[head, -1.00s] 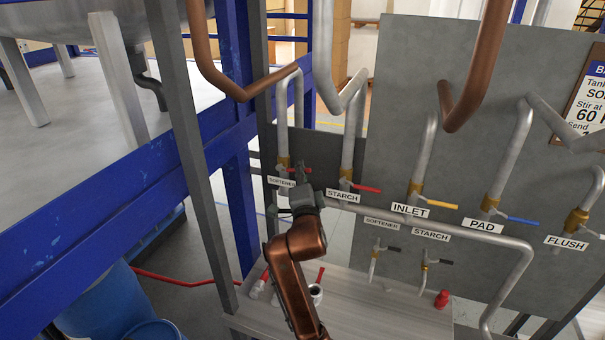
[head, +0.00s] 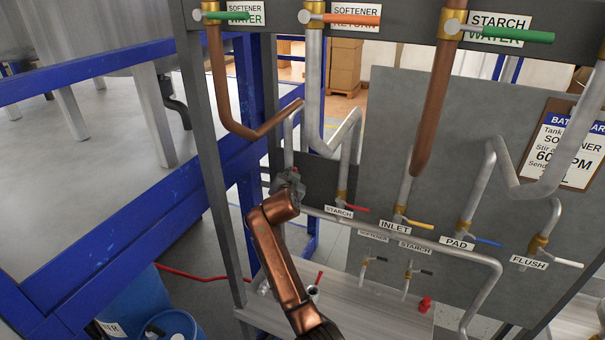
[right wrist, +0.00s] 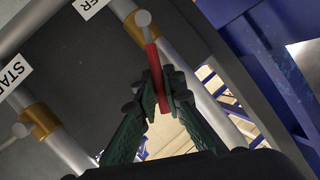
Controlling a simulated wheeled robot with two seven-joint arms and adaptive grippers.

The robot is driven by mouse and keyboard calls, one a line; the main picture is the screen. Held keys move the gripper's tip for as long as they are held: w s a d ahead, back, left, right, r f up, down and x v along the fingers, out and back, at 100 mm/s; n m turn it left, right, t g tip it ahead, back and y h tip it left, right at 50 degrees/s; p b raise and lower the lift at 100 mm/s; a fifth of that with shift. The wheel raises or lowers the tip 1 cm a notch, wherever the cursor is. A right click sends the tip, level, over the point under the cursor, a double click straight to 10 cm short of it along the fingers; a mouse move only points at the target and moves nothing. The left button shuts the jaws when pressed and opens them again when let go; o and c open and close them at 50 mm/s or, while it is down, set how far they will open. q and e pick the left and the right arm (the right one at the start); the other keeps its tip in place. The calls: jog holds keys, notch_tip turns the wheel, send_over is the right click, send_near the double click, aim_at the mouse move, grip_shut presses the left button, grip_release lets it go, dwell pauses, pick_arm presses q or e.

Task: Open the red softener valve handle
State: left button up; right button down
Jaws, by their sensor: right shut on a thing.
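The red softener valve handle (right wrist: 153,70) shows in the right wrist view, running from a grey pivot at the top down between my fingers. My right gripper (right wrist: 160,88) has its green fingers shut on it. In that view the handle lies at an angle to the pipe behind it. In the head view my right gripper (head: 289,182) is at the softener pipe (head: 290,132), left of the starch valve, and hides the handle and its label. My left gripper is not in view.
The red starch handle (head: 357,208) is close on the right, followed by the yellow inlet handle (head: 419,225) and blue pad handle (head: 488,242). A grey frame post (head: 207,160) stands left of my arm. Green and orange handles line the rail above.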

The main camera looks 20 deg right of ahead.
jog(key=shift+w+a+r, duration=0.15)
jog(key=shift+r, duration=0.05)
jog(key=shift+n+p, duration=0.35)
jog(key=shift+n, duration=0.05)
jog(key=shift+w+a+g, duration=0.25)
jog(key=shift+a+g, duration=0.05)
jog(key=shift+g, duration=0.1)
jog(key=c, duration=2.4)
grip_release()
jog(key=shift+o, duration=2.1)
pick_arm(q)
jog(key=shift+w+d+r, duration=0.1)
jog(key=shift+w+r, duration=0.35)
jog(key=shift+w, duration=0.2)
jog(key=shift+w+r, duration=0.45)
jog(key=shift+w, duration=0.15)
pick_arm(e)
jog(key=v, duration=1.2)
jog(key=shift+a+f, duration=0.1)
jog(key=shift+f, duration=0.1)
